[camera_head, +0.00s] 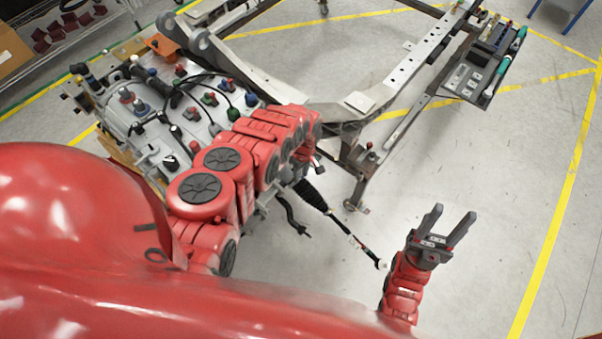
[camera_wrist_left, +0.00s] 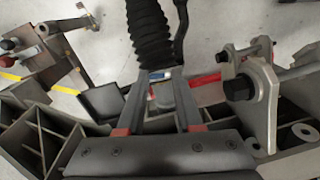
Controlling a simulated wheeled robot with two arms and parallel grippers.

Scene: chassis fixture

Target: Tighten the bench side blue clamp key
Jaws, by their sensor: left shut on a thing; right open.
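My left gripper (camera_wrist_left: 160,84) shows in the wrist view, its two dark fingers closed around a small grey part (camera_wrist_left: 164,97). A small blue piece (camera_wrist_left: 159,75) shows just past it between the fingertips; I cannot tell whether the two are one clamp key. In the head view my red left arm hides that gripper and what it holds. My right gripper (camera_head: 452,214) is open and empty over bare floor.
A metal chassis frame (camera_head: 385,85) stands beyond my left arm. A black ribbed boot with a rod (camera_head: 315,198) projects toward the floor; the boot is close past the left fingers (camera_wrist_left: 149,30). A tool tray (camera_head: 487,65) is at the upper right. The floor at right is clear.

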